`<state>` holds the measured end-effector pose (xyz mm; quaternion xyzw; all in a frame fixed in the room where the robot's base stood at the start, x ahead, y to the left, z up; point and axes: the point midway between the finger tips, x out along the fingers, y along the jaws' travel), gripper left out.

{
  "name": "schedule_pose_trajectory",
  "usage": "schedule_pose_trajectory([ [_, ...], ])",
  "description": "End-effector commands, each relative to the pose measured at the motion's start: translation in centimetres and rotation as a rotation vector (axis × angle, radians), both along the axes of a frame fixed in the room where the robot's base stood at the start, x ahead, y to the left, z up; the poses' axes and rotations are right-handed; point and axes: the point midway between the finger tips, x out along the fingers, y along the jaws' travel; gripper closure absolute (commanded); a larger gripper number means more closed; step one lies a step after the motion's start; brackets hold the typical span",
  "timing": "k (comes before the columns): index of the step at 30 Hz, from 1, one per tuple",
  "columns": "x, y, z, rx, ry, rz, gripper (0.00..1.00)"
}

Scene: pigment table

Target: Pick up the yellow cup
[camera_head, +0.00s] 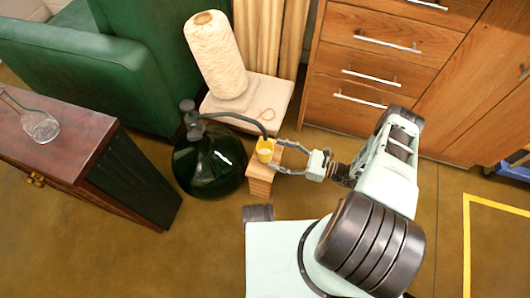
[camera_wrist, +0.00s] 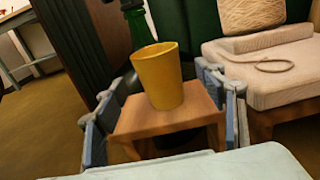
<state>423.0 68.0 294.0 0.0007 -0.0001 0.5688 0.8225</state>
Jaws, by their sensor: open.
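The yellow cup (camera_head: 265,150) stands upright on a small wooden stand (camera_head: 261,180) in the head view. In the wrist view the cup (camera_wrist: 158,76) sits on the flat top of the stand (camera_wrist: 135,118). My gripper (camera_head: 278,156) is open, coming from the right at the height of the cup. In the wrist view my gripper's fingers (camera_wrist: 162,110) spread to the left and right of the cup and the stand top, with clear space between each finger and the cup. The cup's base shows on the stand.
A large dark glass bottle (camera_head: 210,162) with a hose stands left of the stand. A cushioned stool (camera_head: 258,108) carries a string-wound cylinder (camera_head: 215,55) behind. A green armchair (camera_head: 110,70), a dark cabinet (camera_head: 75,150) and wooden drawers (camera_head: 380,40) surround it. Open floor lies in front.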

Motion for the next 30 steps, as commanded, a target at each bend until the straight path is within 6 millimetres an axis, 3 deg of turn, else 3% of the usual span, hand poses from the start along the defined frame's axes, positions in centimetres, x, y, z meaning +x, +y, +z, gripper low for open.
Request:
schedule_pose_trajectory([
  [12, 1.5, 4.8, -0.6, -0.001, -0.001, 0.003, 0.36],
  [20, 1.7, 5.0, -0.5, -0.001, -0.001, 0.000, 0.36],
  [30, 1.7, 5.0, -0.5, -0.001, -0.001, 0.001, 0.72],
])
